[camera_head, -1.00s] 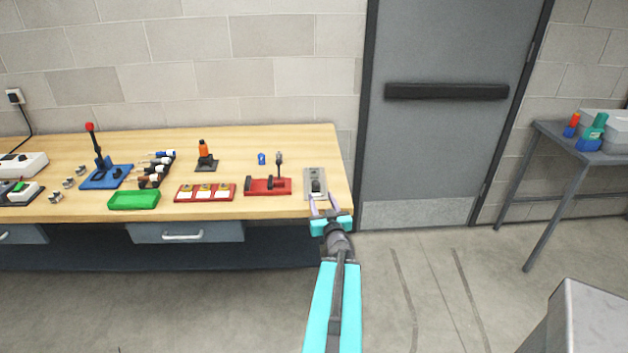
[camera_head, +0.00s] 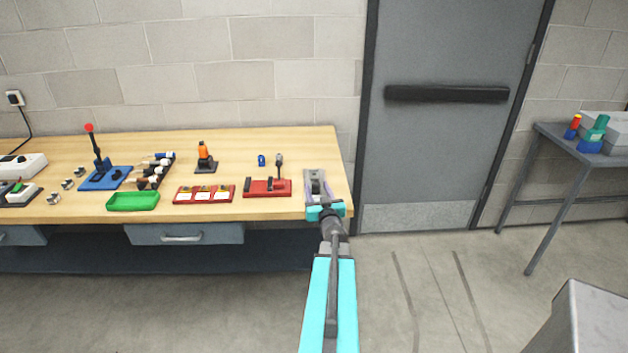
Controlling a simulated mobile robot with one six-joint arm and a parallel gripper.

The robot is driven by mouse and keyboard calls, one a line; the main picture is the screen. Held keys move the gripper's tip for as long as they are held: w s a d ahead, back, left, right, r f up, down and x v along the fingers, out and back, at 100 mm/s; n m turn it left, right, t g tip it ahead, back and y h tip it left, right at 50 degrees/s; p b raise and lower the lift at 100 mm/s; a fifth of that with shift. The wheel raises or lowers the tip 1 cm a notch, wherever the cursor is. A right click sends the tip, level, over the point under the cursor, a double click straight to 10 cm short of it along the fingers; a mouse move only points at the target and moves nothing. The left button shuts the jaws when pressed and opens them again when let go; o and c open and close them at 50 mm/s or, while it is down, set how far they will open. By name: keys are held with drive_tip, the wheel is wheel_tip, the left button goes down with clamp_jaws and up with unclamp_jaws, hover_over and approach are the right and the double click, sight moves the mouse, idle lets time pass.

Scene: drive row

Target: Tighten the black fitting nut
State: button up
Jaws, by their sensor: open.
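A grey plate (camera_head: 313,173) lies at the right end of the wooden bench. A small dark part (camera_head: 316,187) sits on it, which looks like the black fitting nut, but it is too small to make out clearly. My gripper (camera_head: 318,188), with pale purple fingers and a cyan body, reaches over the bench's front edge to this plate. The fingers are open, one on each side of the dark part. I cannot tell whether they touch it. My gripper's body hides the front end of the plate.
A red fixture (camera_head: 267,189) with an upright dark-topped piece stands just left of the plate. A blue piece (camera_head: 262,160), a red tray (camera_head: 204,194), an orange-topped fixture (camera_head: 204,152) and a green tray (camera_head: 132,201) are farther left. A grey door (camera_head: 440,140) is behind right.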

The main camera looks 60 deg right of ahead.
drive_tip(key=shift+p+x, duration=0.6)
drive_tip(key=shift+x, duration=2.5)
drive_tip(key=shift+f, duration=0.1)
drive_tip(key=c, duration=1.1)
